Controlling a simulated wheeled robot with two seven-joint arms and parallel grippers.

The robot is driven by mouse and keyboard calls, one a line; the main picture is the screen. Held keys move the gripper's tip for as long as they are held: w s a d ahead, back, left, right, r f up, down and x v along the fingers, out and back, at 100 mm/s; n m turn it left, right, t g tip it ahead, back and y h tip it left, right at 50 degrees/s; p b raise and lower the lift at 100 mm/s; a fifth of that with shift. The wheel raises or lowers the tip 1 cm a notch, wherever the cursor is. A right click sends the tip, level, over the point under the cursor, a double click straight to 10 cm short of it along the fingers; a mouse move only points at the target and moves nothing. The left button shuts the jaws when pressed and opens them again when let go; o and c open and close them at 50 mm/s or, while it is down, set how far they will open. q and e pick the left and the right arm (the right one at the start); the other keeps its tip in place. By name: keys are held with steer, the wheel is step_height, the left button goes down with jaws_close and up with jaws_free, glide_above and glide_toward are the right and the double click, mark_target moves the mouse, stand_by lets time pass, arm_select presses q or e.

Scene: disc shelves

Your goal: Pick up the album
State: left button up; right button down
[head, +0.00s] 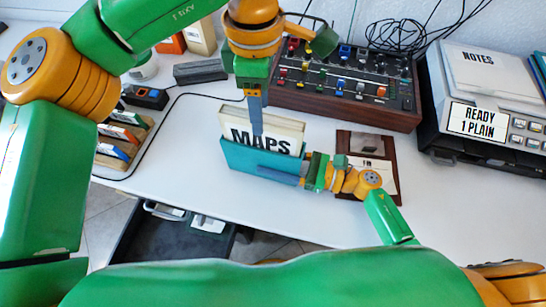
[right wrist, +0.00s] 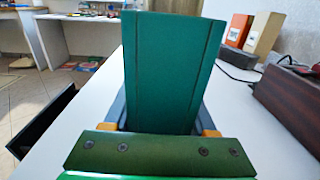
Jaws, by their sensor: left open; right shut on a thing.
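A teal slipcase (head: 262,162) stands near the front edge of the white table, with a cream-edged volume marked MAPS (head: 270,136) showing above it. I cannot tell which part the task calls the album. My right gripper (head: 288,179) reaches in from the right and is shut on the teal slipcase. In the right wrist view the slipcase (right wrist: 172,65) stands upright between the two fingers. My left gripper (head: 257,132) points down from above at the MAPS volume, its fingers seen edge-on and open. I cannot tell whether they touch the volume.
A brown panel with a pale label (head: 368,147) lies right of the slipcase. Behind stands a mixer (head: 350,90) with cables. A dark machine with papers (head: 480,125) is at right. A small rack (head: 122,140) is at left. An open drawer (head: 165,240) hangs below the front edge.

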arm_select(q)
step_height(320, 180, up, 5)
steer(key=m, duration=0.2)
glide_above(263, 147)
steer(key=shift+w+a, duration=0.1)
steer(key=shift+w, duration=0.3)
step_height(263, 147, down, 12)
steer(key=shift+w+r, duration=0.15)
steer(key=shift+w, duration=0.15)
jaws_close()
stand_by(0.5)
